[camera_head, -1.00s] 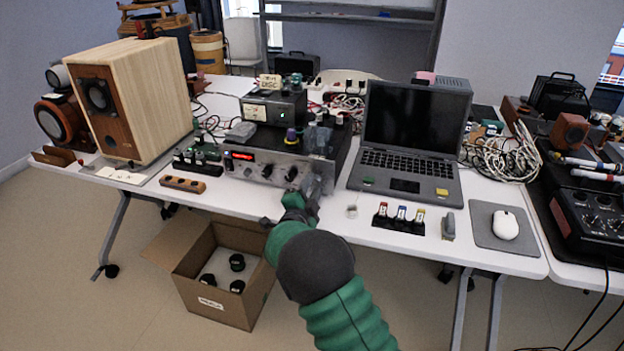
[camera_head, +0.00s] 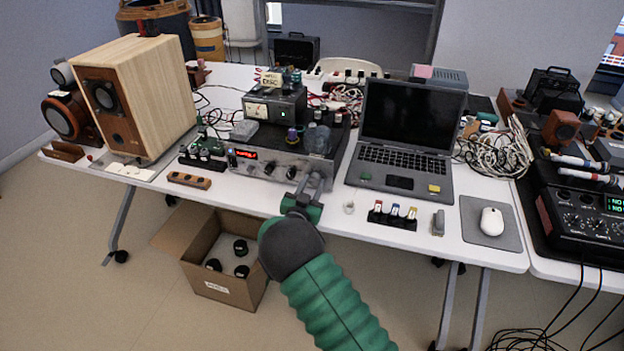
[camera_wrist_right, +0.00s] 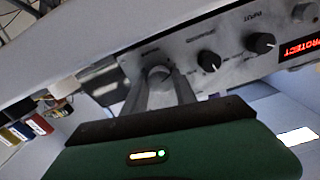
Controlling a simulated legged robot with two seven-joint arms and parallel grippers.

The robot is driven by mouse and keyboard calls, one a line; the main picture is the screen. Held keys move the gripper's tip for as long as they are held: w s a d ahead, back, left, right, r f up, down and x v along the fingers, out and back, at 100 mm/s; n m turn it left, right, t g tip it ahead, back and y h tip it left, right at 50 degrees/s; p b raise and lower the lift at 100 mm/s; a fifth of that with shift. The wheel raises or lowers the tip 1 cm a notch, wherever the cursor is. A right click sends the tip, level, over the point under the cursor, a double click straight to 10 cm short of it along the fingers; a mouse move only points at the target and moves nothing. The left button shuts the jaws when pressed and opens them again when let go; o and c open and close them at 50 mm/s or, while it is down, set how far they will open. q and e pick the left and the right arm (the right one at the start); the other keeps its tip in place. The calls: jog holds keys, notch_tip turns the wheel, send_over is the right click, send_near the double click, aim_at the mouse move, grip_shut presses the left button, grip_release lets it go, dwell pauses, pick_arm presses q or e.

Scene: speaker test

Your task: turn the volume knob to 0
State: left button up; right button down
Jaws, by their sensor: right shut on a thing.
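The silver amplifier (camera_head: 262,166) stands on the white table, its front panel facing me and a red display lit at its left. My right gripper (camera_head: 318,182) is at the right end of this panel. Two black knobs, one smaller (camera_wrist_right: 208,59) and one larger (camera_wrist_right: 262,43), sit free along the panel. My left gripper is not in view.
A laptop (camera_head: 408,130) stands to the right of the amplifier. A wooden speaker (camera_head: 150,95) stands to the left. A small strip of coloured plugs (camera_head: 393,214) lies near the table's front edge. An open cardboard box (camera_head: 228,288) is on the floor below.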

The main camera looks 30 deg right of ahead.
jog(key=n+p, duration=0.1)
jog(key=n, duration=0.1)
jog(key=n+p, duration=0.1)
jog(key=n, duration=0.1)
jog(key=shift+s+a+f+n, duration=0.1)
jog(key=shift+f+n, duration=0.2)
jog(key=shift+f, duration=0.05)
dwell(0.4)
jog(key=c, duration=1.3)
grip_release()
jog(key=shift+c, duration=0.2)
jog(key=o, duration=0.3)
jog(key=shift+r, duration=0.1)
jog(key=shift+o, duration=0.2)
jog(key=shift+r, duration=0.1)
jog(key=shift+s+a+p, duration=0.1)
jog(key=shift+a+p, duration=0.1)
jog(key=shift+p, duration=0.1)
jog(key=p+v, duration=0.1)
jog(key=v, duration=1.5)
jog(key=shift+s+p, duration=0.15)
jog(key=shift+p, duration=0.25)
